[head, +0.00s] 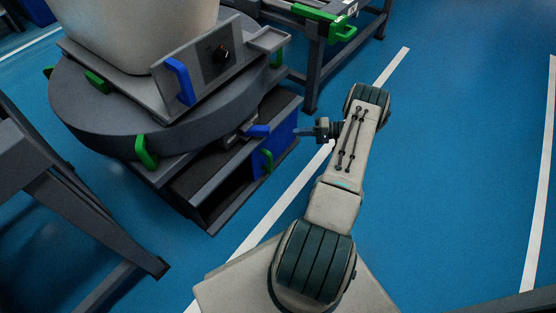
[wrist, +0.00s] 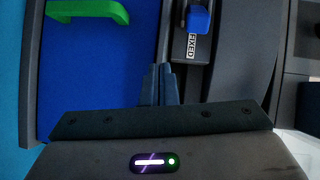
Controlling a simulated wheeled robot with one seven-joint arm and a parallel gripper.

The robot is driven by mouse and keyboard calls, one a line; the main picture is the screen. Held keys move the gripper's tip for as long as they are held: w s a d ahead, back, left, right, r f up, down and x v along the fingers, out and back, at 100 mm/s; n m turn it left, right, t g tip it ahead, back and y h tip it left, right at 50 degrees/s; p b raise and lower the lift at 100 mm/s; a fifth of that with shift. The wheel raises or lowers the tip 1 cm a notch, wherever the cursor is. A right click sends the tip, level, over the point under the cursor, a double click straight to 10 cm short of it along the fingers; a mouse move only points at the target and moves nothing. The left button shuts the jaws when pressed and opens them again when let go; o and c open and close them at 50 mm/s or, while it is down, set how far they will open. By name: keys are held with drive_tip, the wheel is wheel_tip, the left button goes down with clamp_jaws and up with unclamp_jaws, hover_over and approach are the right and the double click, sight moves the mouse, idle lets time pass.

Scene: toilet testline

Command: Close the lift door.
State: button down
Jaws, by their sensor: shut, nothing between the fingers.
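The lift (head: 120,120) is a round dark turntable on a low dark base. The blue lift door (head: 285,130), with a green handle (head: 267,161), stands at the base's right side, beside a dark hollow. In the wrist view the blue door (wrist: 95,75) fills the upper left, with its green handle (wrist: 88,11) at the top. My gripper (head: 297,132) points left towards the door in the head view and looks apart from it. In the wrist view its fingers (wrist: 159,68) are together and empty, over the door's edge beside a grey frame. The exact gap is unclear.
A blue lever (wrist: 198,20) sits by a "FIXED" label (wrist: 193,47); it also shows in the head view (head: 257,131). Dark frame legs (head: 85,215) stand at left, and a bench with a green clamp (head: 320,20) at the top. Blue floor right of my arm is clear.

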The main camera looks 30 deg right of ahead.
wheel_tip(320, 180, down, 8)
drive_tip(key=s+d+t+b, duration=0.2)
drive_tip(key=w+a+b, duration=0.3)
drive_tip(key=w+a, duration=0.1)
drive_tip(key=a, duration=0.6)
drive_tip(key=shift+a+f+m, duration=0.15)
drive_tip(key=shift+f+m, duration=0.2)
drive_tip(key=shift+m, duration=0.05)
